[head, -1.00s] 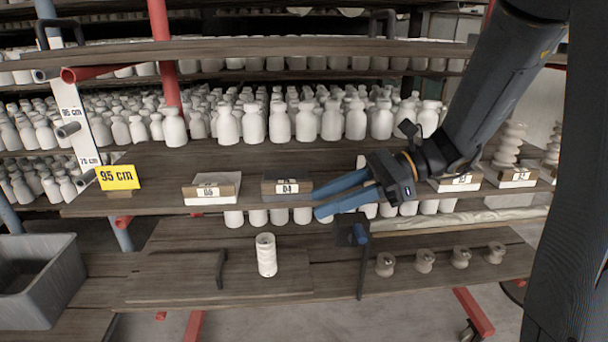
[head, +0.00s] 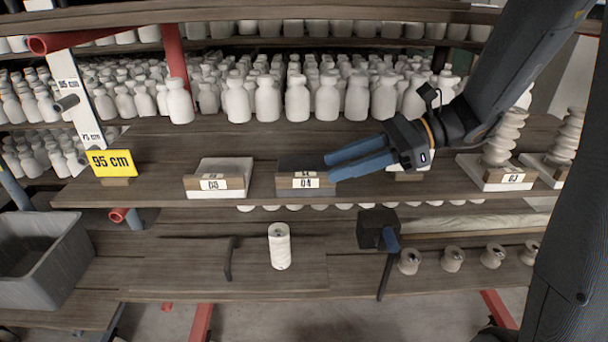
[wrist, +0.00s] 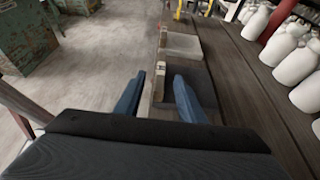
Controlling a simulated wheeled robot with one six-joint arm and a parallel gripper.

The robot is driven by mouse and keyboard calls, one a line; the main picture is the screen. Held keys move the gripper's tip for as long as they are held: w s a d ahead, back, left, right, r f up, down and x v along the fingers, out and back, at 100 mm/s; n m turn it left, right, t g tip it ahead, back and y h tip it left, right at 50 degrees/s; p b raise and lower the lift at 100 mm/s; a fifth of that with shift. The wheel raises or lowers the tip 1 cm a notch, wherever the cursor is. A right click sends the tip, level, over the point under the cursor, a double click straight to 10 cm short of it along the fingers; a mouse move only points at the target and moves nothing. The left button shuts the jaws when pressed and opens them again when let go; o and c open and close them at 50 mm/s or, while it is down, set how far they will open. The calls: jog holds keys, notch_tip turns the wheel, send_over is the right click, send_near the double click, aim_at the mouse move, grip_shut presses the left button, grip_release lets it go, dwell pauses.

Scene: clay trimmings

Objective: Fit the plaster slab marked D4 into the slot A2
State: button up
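The piece marked D4 (head: 291,182) is a brown block with white labels at the shelf's front edge, with a dark grey flat area behind it. My gripper (head: 330,167) is open and empty at the right end of D4. Its two blue fingers point left. In the wrist view, my gripper (wrist: 152,95) has the labelled block and part of the dark area between its fingers; whether they touch is unclear. I cannot read a slot marked A2 in any view.
A white slab with a brown labelled block (head: 236,183), apparently D5, lies to the left. Another slab (head: 480,180) bearing stacked discs stands to the right. White bottles (head: 298,100) crowd the shelf behind. A grey bin (head: 60,262) is at left.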

aim_at(309, 174)
jog(key=shift+x, duration=3.8)
jog(key=shift+w+r, duration=0.1)
jog(key=shift+r, duration=0.05)
grip_shut()
